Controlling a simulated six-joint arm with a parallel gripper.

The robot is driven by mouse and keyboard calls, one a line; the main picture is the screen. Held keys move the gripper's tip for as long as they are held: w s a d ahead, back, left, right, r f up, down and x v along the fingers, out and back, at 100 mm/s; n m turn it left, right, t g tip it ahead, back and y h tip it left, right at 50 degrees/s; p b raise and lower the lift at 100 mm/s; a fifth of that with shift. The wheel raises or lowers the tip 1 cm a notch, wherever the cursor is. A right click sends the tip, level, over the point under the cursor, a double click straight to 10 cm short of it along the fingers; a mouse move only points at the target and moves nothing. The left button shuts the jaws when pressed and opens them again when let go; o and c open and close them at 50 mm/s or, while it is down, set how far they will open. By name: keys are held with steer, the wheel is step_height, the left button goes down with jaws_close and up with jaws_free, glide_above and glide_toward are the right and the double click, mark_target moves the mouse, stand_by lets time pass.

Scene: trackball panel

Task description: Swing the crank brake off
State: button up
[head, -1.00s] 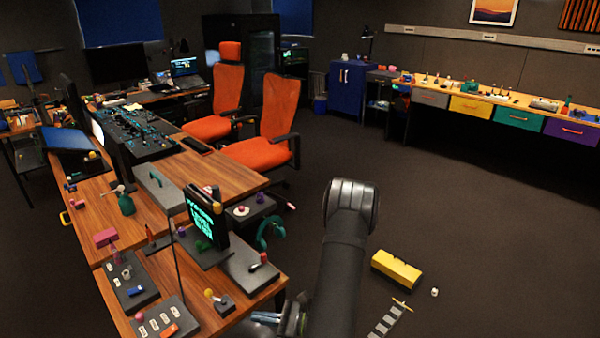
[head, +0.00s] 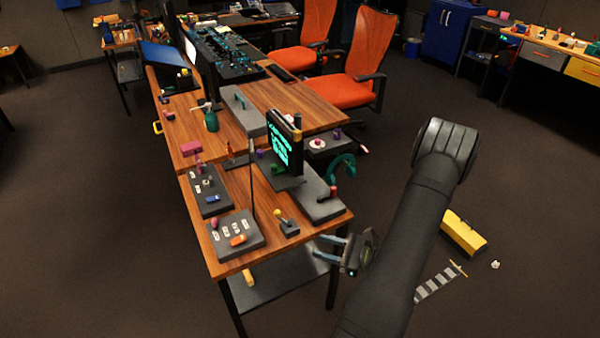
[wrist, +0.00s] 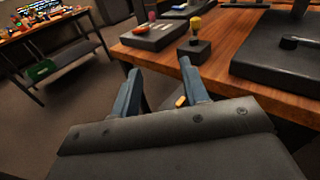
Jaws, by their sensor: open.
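My gripper (head: 319,247) is open and empty, just off the near right edge of the wooden desk (head: 232,262). In the wrist view its two blue fingers (wrist: 160,70) point toward the desk edge. A small lever with a yellow knob (head: 278,214) stands on a dark block (head: 290,228) near that edge; the lever also shows beyond the fingers in the wrist view (wrist: 196,24). A grey base (head: 322,208) behind it carries a short lever with a red knob (head: 333,191). A teal curved part (head: 341,168) stands by this base. I cannot tell which control is the crank brake.
A small screen (head: 283,148) stands behind the levers. A thin dark upright post (head: 251,180) rises to their left. A panel with an orange switch (head: 237,240) lies on the near left. A yellow box (head: 464,233) is on the floor at right.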

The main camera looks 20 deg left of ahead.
steer(key=a+r+n+g+h, duration=0.3)
steer(key=a+n+g+h, duration=0.3)
steer(key=n, duration=0.4)
step_height(320, 180, up, 16)
steer(key=f+n+t+h, duration=0.1)
steer(key=n+t+h, duration=0.4)
steer(key=n+h, duration=0.95)
glide_above(278, 210)
steer(key=n+y, duration=0.2)
steer(key=y, duration=0.1)
step_height(278, 210, down, 17)
steer(key=shift+s+a+r, duration=0.1)
jaws_close()
